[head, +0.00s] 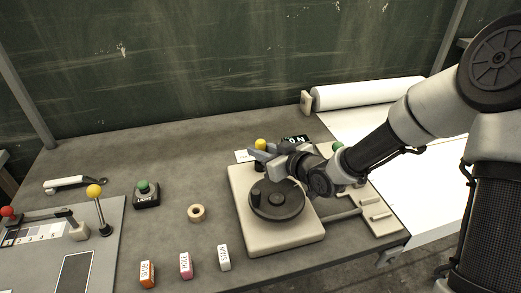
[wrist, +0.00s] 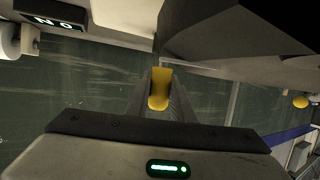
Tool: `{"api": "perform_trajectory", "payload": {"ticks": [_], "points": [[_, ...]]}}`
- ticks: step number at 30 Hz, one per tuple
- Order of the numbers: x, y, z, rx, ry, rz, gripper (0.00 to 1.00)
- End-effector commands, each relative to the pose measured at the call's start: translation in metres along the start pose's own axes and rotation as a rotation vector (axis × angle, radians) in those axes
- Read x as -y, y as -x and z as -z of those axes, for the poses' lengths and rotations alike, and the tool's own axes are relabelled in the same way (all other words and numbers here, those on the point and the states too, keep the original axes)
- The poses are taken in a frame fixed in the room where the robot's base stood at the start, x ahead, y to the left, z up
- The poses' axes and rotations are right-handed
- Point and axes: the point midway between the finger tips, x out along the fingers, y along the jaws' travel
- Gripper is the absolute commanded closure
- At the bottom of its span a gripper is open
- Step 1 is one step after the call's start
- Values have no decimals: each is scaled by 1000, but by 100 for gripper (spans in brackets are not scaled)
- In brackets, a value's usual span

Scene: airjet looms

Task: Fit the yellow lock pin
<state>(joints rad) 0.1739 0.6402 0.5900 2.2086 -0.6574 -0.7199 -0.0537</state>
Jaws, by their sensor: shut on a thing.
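The yellow lock pin (wrist: 159,88) is between my gripper's two fingers in the wrist view. Its yellow head also shows in the head view (head: 261,144), at the fingertips. My gripper (head: 262,157) is shut on it, above the back edge of a cream base plate (head: 243,222) with a black round dial (head: 276,200). The pin's lower part is hidden by the fingers, and I cannot tell whether it touches the plate. No hole for the pin can be made out.
A green-topped button box (head: 146,195), a tan ring (head: 197,214) and orange, pink and white labelled blocks (head: 186,266) stand left and in front. A grey panel (head: 100,240) with a yellow-knobbed lever is far left. A white roll (head: 368,93) lies back right.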

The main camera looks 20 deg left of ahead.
Motion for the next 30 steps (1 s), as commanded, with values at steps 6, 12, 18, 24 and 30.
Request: {"api": "perform_trajectory", "payload": {"ticks": [6,12,18,24,30], "points": [[0,-2,-5,-1,0,1,100],[1,-4,-9,-1,-1,1,100],[1,-4,-10,0,-2,2,100],[2,-3,-8,1,-2,2,100],[2,-3,-8,0,-2,3,100]]}}
